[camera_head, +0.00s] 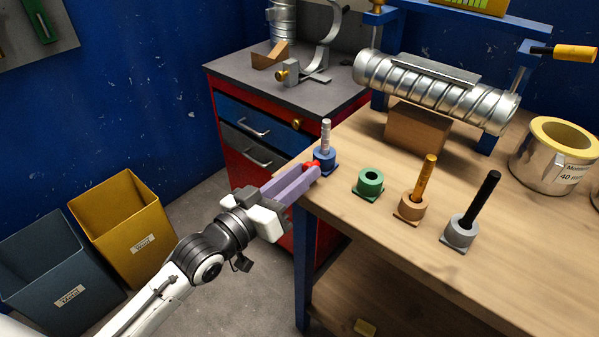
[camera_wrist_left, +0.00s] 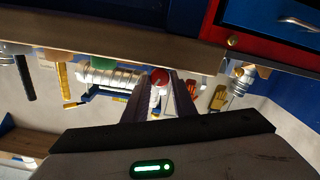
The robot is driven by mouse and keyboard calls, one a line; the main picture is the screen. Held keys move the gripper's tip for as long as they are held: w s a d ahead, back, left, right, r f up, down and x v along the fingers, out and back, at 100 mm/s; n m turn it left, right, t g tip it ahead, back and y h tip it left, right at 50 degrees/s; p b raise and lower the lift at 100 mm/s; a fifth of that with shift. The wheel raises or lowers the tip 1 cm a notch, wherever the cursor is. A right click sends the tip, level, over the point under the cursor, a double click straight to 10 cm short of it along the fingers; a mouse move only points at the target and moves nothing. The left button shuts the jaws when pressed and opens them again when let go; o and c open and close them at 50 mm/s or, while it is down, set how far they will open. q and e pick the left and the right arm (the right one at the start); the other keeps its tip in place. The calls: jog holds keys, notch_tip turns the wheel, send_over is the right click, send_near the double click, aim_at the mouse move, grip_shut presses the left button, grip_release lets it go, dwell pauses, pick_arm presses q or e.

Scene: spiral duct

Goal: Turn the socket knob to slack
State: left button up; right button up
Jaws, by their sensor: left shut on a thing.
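The red socket knob (camera_head: 310,165) is on the near left side of the blue socket (camera_head: 325,160), close to the bench corner. A silver ribbed rod (camera_head: 326,134) stands upright in this socket. My left gripper (camera_head: 313,172) reaches in from the left, its purple fingers closed on the knob and covering most of it. In the left wrist view the red knob (camera_wrist_left: 158,77) shows at the fingertips. The knob's turn angle cannot be told. My right gripper is not in view.
On the wooden bench stand an empty green socket (camera_head: 369,183), an orange socket (camera_head: 411,207) with a yellow rod, and a grey socket (camera_head: 461,232) with a black rod. A spiral duct (camera_head: 435,92) lies behind them. A red tool cabinet (camera_head: 240,150) adjoins the bench.

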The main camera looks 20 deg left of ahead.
pick_arm(q)
jog(key=o, duration=1)
jog(key=shift+o, duration=0.2)
jog(key=v, duration=1)
jog(key=shift+s+b, duration=0.15)
jog(key=shift+b, duration=0.2)
